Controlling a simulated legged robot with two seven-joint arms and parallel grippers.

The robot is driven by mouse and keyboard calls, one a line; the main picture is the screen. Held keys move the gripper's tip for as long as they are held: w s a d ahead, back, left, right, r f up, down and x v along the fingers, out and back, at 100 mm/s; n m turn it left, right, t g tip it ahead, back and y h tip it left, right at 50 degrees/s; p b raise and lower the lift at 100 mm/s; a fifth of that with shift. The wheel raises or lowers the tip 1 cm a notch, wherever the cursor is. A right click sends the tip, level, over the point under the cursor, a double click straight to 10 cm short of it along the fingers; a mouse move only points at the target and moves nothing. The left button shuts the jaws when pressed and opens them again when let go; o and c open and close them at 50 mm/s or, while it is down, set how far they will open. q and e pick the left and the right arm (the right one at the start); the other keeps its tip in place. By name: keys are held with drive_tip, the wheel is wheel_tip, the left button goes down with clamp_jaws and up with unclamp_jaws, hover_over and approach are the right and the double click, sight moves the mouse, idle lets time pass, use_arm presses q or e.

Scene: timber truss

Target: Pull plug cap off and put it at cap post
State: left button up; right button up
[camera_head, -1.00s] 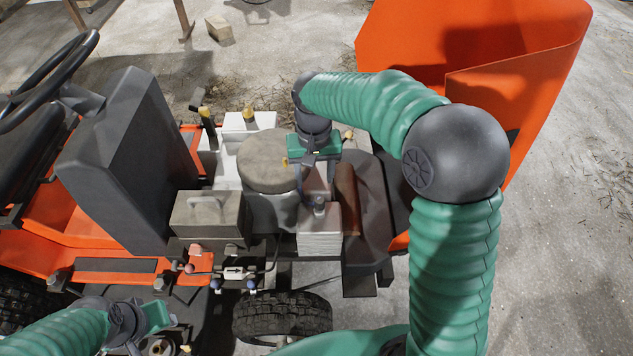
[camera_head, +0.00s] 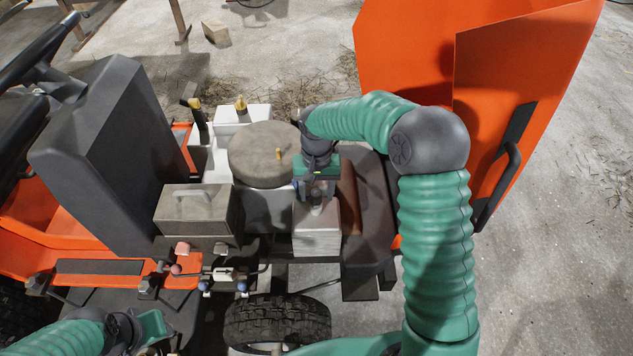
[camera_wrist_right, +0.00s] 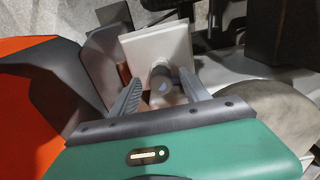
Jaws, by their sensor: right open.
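A dark grey cap (camera_head: 317,203), which looks like the plug cap, stands upright on a pale finned block (camera_head: 317,238) at the front right of the engine. In the right wrist view the cap (camera_wrist_right: 162,80) shows between the two fingers, with the pale block (camera_wrist_right: 158,47) behind it. My right gripper (camera_wrist_right: 163,94) is open around the cap, with gaps at both sides. In the head view this gripper (camera_head: 317,188) is just above and behind the cap. I cannot pick out the cap post.
The round engine cover (camera_head: 262,160) is left of my right gripper. A grey box with a handle (camera_head: 198,212) and a dark console (camera_head: 110,155) stand further left. A brown cylinder (camera_head: 349,198) is close on the right, and the raised orange hood (camera_head: 500,110) stands behind.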

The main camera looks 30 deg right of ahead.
drive_tip(key=shift+f, duration=0.55)
drive_tip(key=shift+a, duration=0.1)
clamp_jaws()
drive_tip(key=c, duration=0.7)
unclamp_jaws()
clamp_jaws()
drive_tip(key=shift+r, duration=0.15)
drive_tip(key=shift+r+p, duration=0.55)
drive_tip(key=shift+p, duration=0.25)
